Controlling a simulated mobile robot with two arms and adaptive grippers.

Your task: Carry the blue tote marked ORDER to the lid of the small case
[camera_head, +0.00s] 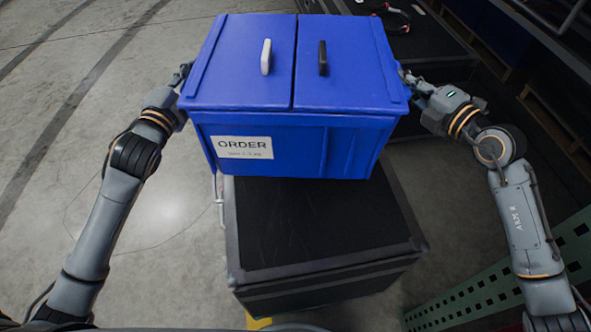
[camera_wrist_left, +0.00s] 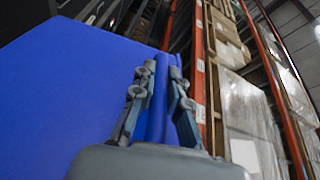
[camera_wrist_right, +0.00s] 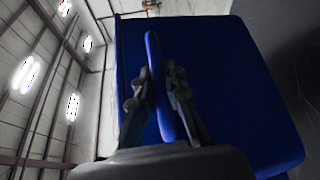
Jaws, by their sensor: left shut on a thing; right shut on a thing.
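The blue tote marked ORDER (camera_head: 345,145) has a closed two-part lid with one white and one black handle. It appears level, over the far part of a black case (camera_head: 310,225), whose near lid is bare; I cannot tell the gap beneath. My left gripper (camera_head: 183,72) is shut on the tote's left side; in the left wrist view its fingers (camera_wrist_left: 160,95) pinch a blue rim. My right gripper (camera_head: 405,78) is shut on the right side; in the right wrist view its fingers (camera_wrist_right: 160,90) pinch a thin blue flange. The tote hides the case's far part.
Another dark case (camera_head: 432,55) stands behind on the right, with a red-and-black item (camera_head: 393,15) on it. A green perforated panel (camera_head: 500,275) is at the lower right. Shelving and pallets line the right edge. The concrete floor (camera_head: 90,60) on the left is clear.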

